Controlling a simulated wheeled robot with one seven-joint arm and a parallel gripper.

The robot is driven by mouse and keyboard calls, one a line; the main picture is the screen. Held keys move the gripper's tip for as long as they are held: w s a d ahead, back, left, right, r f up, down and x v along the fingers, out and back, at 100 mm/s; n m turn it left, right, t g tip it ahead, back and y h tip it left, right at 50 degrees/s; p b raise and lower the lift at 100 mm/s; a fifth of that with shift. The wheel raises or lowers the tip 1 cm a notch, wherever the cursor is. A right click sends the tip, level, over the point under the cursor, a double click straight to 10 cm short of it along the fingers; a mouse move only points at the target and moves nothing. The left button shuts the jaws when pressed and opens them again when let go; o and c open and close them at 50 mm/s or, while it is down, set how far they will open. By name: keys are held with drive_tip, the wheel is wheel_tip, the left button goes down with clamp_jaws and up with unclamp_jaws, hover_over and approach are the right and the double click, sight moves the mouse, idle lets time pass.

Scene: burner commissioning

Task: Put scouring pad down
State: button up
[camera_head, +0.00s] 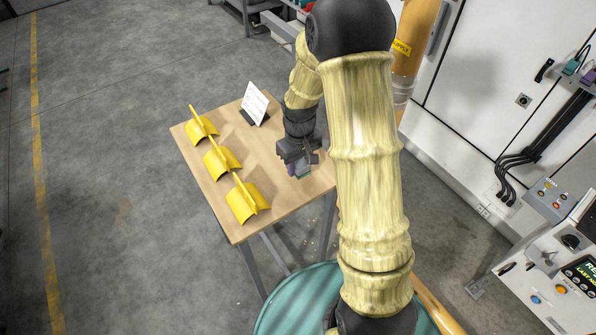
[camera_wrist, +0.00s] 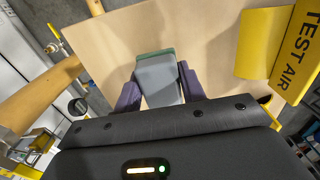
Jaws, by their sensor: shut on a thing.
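My gripper (camera_head: 295,163) is low over the right part of the wooden table (camera_head: 277,199). In the wrist view its two dark purple fingers (camera_wrist: 160,86) are shut on the scouring pad (camera_wrist: 158,80), a grey block with a green layer along its far edge. The pad's green edge also shows just below the fingers in the head view (camera_head: 304,174). I cannot tell whether the pad touches the table top or hangs slightly above it.
A white sign card (camera_head: 254,103) stands at the back. Bare wood lies between the row and my gripper. A yellow pipe (camera_head: 414,40) stands behind.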

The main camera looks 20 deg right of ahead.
sight(298, 175)
drive_tip(key=shift+a, duration=0.1)
drive_tip(key=shift+f, duration=1.85)
drive_tip(key=shift+f, duration=0.3)
drive_tip(key=o, duration=0.9)
drive_tip(key=shift+s, duration=0.1)
drive_tip(key=shift+o, duration=0.2)
drive_tip(key=shift+a, duration=0.1)
drive_tip(key=shift+s, duration=0.15)
